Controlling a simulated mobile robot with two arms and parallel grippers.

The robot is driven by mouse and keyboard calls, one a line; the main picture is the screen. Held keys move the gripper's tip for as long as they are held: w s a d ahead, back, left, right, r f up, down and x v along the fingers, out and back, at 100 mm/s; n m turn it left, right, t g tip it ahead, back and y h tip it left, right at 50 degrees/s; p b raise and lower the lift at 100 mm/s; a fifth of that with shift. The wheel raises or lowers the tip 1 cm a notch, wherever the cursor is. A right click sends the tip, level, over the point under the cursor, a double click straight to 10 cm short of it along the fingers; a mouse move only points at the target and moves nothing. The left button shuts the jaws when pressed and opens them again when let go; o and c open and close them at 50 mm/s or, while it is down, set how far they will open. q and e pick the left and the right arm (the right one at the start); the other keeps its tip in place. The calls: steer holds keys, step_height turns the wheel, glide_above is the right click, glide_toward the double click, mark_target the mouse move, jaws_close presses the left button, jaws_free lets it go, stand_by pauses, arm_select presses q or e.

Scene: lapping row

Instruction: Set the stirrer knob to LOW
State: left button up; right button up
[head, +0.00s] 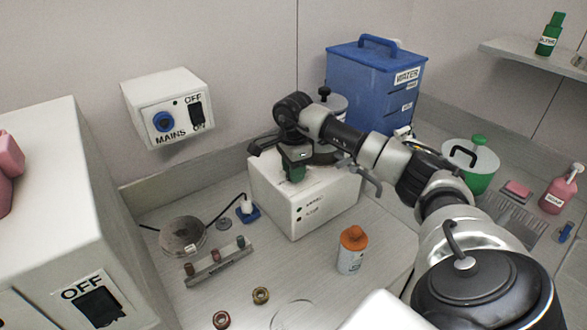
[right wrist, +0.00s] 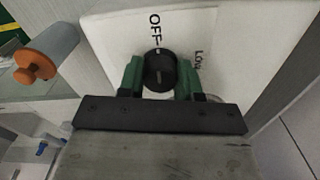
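The stirrer knob (right wrist: 160,72) is a round black knob on a white panel (right wrist: 110,40) in the right wrist view. The word OFF is printed above it and LOW to its right. A small light mark at its upper edge lies toward OFF. My right gripper (right wrist: 160,78) has one green finger on each side of the knob, against its sides with no clear gap. In the head view, my right gripper (head: 293,168) is at the white box (head: 325,205), and the arm hides the knob. My left gripper is not in view.
An orange-capped bottle (head: 351,250) stands in front of the box. A round metal plate (head: 183,236) and a small rack (head: 219,263) are to its left. A blue water tank (head: 370,85) stands behind. A mains switch box (head: 167,108) is on the wall.

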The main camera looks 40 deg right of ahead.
steer(key=shift+c, duration=0.5)
steer(key=shift+m, duration=0.3)
steer(key=m, duration=0.3)
steer(key=m+p, duration=0.1)
steer(key=m, duration=0.4)
steer(key=shift+m, duration=0.3)
steer(key=m, duration=0.4)
steer(key=shift+r+p, duration=0.1)
steer(key=shift+p, duration=0.25)
steer(key=shift+m, duration=2.2)
steer(key=shift+p, duration=0.3)
steer(key=o, duration=0.9)
